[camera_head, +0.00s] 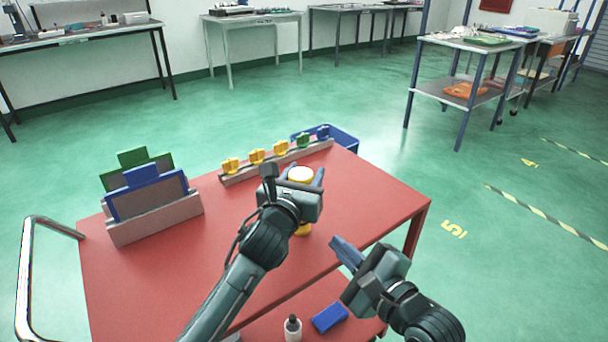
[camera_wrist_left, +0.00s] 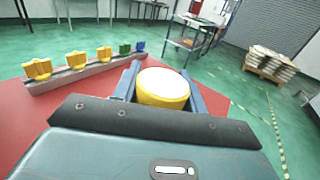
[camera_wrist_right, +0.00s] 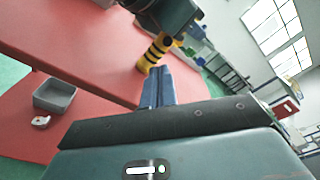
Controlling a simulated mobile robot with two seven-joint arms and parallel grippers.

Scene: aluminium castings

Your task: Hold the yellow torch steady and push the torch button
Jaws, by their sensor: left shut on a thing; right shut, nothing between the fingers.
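The yellow torch (camera_head: 301,174) stands upright at the right part of the red cart top, its pale lens end up. My left gripper (camera_head: 296,184) is shut around the torch's head; in the left wrist view the head (camera_wrist_left: 163,88) sits between the two blue fingers. In the right wrist view the torch's yellow body with black bands (camera_wrist_right: 154,52) shows below my left gripper. My right gripper (camera_head: 336,243) is shut and empty, to the right of the torch and apart from it. Its fingertips (camera_wrist_right: 157,70) point toward the torch body. I cannot make out the button.
A grey rack (camera_head: 275,164) with several yellow, green and blue pieces lies at the cart's back edge. A holder (camera_head: 155,219) with green and blue panels stands at the left. A blue bin (camera_head: 345,137) is behind the cart. A lower shelf holds a bottle (camera_head: 292,328) and a blue block (camera_head: 330,317).

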